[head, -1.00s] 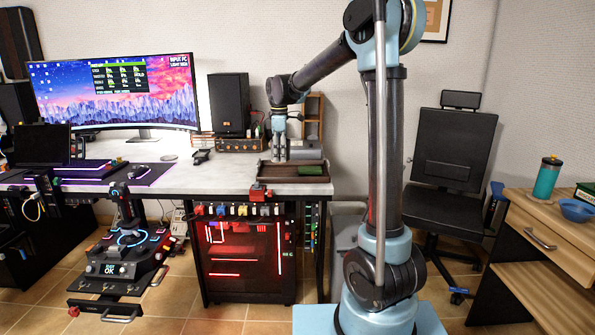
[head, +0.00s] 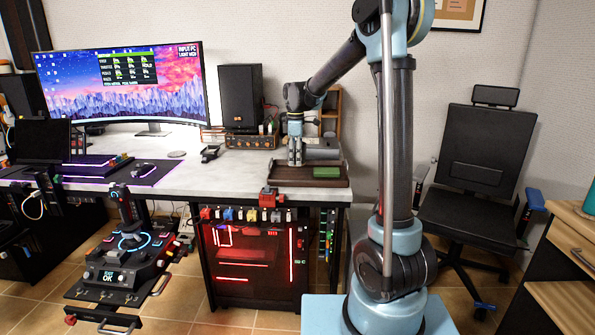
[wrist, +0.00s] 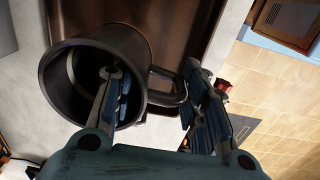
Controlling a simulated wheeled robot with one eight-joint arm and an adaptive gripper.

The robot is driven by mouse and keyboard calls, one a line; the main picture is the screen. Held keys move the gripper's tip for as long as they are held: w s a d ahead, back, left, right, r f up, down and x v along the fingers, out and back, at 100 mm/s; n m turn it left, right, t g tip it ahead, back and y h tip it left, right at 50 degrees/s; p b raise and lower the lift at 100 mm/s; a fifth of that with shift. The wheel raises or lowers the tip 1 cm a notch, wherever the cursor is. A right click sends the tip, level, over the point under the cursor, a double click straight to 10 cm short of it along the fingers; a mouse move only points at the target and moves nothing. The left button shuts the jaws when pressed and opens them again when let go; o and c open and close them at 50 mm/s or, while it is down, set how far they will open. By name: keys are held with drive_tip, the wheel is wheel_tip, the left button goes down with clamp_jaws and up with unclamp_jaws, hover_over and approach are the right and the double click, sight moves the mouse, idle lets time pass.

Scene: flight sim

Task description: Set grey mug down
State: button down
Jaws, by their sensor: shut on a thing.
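The grey mug (wrist: 120,50) is dark and shows in the wrist view with its mouth towards the camera. My gripper (wrist: 155,90) is shut on it: one finger reaches inside the mouth, the other is outside by the handle (wrist: 168,85). Behind the mug in that view is the brown tray (wrist: 200,25). In the head view my gripper (head: 295,160) points down at the left part of the tray (head: 325,183) on the desk. I cannot clearly make out the mug there, nor tell whether its base touches the tray.
A green item (head: 326,173) lies in the tray's right part. A black speaker (head: 240,98) and a wooden rack (head: 331,105) stand behind. A red clamp (head: 270,196) is at the desk's front edge. Bare desk (head: 215,180) lies left of the tray.

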drive_tip(key=shift+f, duration=2.35)
drive_tip(key=c, duration=1)
unclamp_jaws()
drive_tip(key=shift+s, duration=0.1)
drive_tip(key=shift+o, duration=0.2)
drive_tip(key=shift+r, duration=0.1)
